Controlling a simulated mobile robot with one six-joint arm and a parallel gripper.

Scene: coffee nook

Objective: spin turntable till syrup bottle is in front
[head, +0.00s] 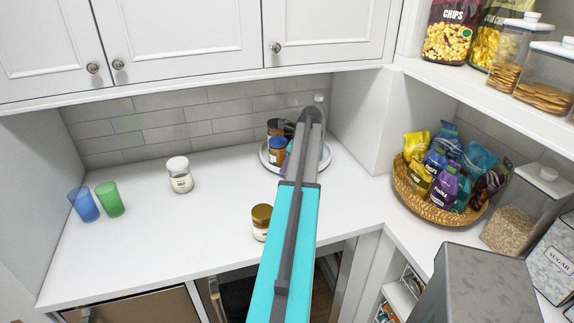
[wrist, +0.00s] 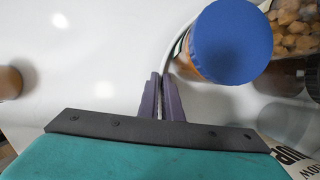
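The turntable (head: 265,160) is a round, pale tray with a raised rim at the back of the counter, largely hidden behind my arm. A blue-lidded jar (head: 277,150) stands at its left, with a dark-lidded jar behind it. In the wrist view, the blue lid (wrist: 231,42) is just right of my fingertips, and the turntable's rim (wrist: 181,46) curves to them. A pale label reading "UP" (wrist: 287,152) shows at lower right, perhaps the syrup bottle's; its bottle is mostly cut off. My gripper (wrist: 160,78) has its fingers together, at the rim; I cannot tell whether they touch it.
A brown-lidded jar (head: 261,220) stands on the counter in front of the turntable. A white-lidded jar (head: 180,175) and blue and green cups (head: 110,200) stand left. A basket of snack bags (head: 412,192) is right. The counter between is clear; cabinets hang above.

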